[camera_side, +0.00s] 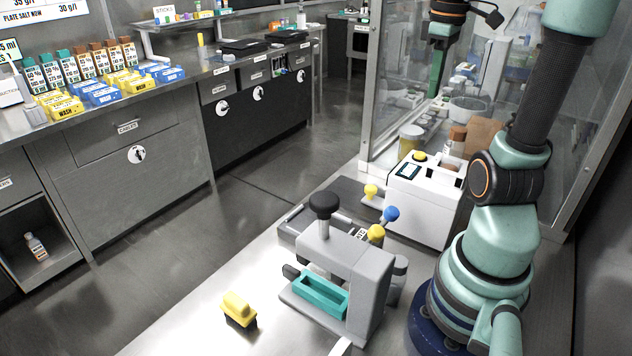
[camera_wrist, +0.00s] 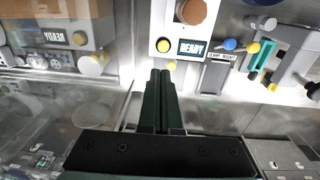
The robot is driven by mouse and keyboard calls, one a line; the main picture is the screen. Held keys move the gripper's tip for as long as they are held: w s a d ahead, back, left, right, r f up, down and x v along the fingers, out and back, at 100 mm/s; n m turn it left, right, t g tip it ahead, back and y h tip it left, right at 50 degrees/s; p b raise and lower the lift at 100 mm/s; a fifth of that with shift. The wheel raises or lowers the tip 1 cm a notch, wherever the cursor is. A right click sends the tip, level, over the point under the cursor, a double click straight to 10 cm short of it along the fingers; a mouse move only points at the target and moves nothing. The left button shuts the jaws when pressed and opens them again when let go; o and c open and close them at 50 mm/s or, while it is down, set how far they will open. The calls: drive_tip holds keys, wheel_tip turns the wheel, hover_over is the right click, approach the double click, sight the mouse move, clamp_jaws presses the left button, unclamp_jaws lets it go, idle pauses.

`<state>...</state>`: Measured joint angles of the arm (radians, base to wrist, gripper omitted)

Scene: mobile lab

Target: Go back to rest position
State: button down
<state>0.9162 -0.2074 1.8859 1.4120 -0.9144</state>
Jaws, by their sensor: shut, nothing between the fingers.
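In the side view my gripper (camera_side: 436,94) hangs at the top, beside the glass enclosure and above and behind the white machine. Its green fingers point down. In the wrist view my gripper (camera_wrist: 161,72) has its two dark green fingers lying together, with nothing between them. The fingertips appear just below the white machine (camera_wrist: 165,25) in that picture, and I see no contact. My arm comes down the right side of the side view to its base.
A white machine (camera_side: 420,205) with a small screen stands on the bench. In front are a grey press (camera_side: 365,290) with a teal tray (camera_side: 322,296) and a yellow-topped block (camera_side: 239,308). A glass enclosure (camera_side: 398,60) stands behind.

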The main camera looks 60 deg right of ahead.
drive_tip(key=w+a+f+t, duration=0.1)
drive_tip(key=w+a, duration=0.2)
drive_tip(key=a, duration=0.5)
drive_tip(key=w+a+f+t, duration=0.2)
drive_tip(key=a, duration=0.7)
drive_tip(key=w+a+f+t, duration=0.2)
drive_tip(key=w+a, duration=0.1)
drive_tip(key=a, duration=0.5)
drive_tip(key=shift+w+a, duration=0.35)
drive_tip(key=shift+a, duration=0.05)
drive_tip(key=shift+d+r, duration=0.1)
drive_tip(key=shift+d, duration=0.05)
idle(0.9)
drive_tip(key=s+d+r+g, duration=0.1)
drive_tip(key=s+d+r, duration=0.1)
drive_tip(key=d, duration=0.6)
drive_tip(key=s+d+r+g, duration=0.2)
drive_tip(key=s+d, duration=0.1)
drive_tip(key=d, duration=0.5)
drive_tip(key=s+d+r+g, duration=0.2)
drive_tip(key=s+d, duration=0.1)
drive_tip(key=d, duration=0.6)
drive_tip(key=shift+f, duration=0.1)
